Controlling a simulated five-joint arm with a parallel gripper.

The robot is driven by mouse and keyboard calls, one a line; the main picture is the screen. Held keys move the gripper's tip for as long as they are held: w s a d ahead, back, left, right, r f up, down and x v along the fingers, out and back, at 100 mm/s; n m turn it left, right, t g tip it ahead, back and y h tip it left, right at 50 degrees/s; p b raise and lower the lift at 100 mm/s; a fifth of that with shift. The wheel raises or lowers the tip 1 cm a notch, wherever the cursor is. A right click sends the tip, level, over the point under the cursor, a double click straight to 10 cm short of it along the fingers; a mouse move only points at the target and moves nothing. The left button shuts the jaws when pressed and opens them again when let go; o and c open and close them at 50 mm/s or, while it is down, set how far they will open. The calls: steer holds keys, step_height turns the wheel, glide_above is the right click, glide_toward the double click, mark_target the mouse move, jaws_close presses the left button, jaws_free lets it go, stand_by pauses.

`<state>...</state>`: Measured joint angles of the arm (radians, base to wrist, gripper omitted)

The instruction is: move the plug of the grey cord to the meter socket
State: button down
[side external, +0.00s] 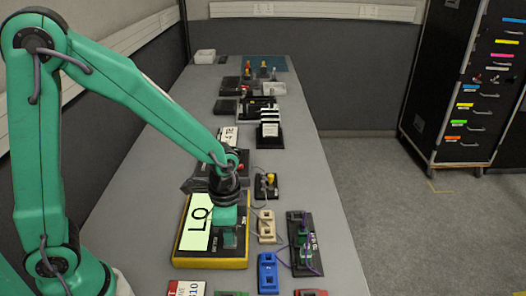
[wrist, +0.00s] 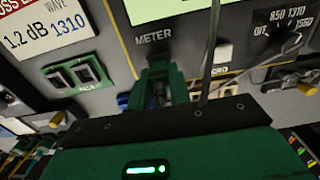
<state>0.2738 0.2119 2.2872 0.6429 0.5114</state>
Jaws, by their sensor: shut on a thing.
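The yellow-edged meter unit (side external: 183,252) lies on the bench, its pale screen reading "LO". My gripper (side external: 229,236) is low over the lower right part of its panel. In the wrist view, my gripper (wrist: 158,98) is shut on the plug, a dark piece mostly hidden between green parts just below the METER label. The grey cord (wrist: 208,62) runs up past the right of the gripper, and in the side view it (side external: 250,231) loops to the beige block. The meter socket is largely covered, and I cannot tell whether the plug is seated in it.
Right of the meter are a beige block (side external: 267,227), a blue block (side external: 267,273) and a black stand with green parts and a purple cord (side external: 303,243). A black-and-white stack (side external: 269,130) stands farther back. Bare bench shows along the right edge.

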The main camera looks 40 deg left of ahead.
stand_by(0.8)
steer(key=c, duration=1.2)
jaws_free()
steer(key=shift+r, duration=0.15)
steer(key=shift+r, duration=2.35)
steer(key=shift+r, duration=2)
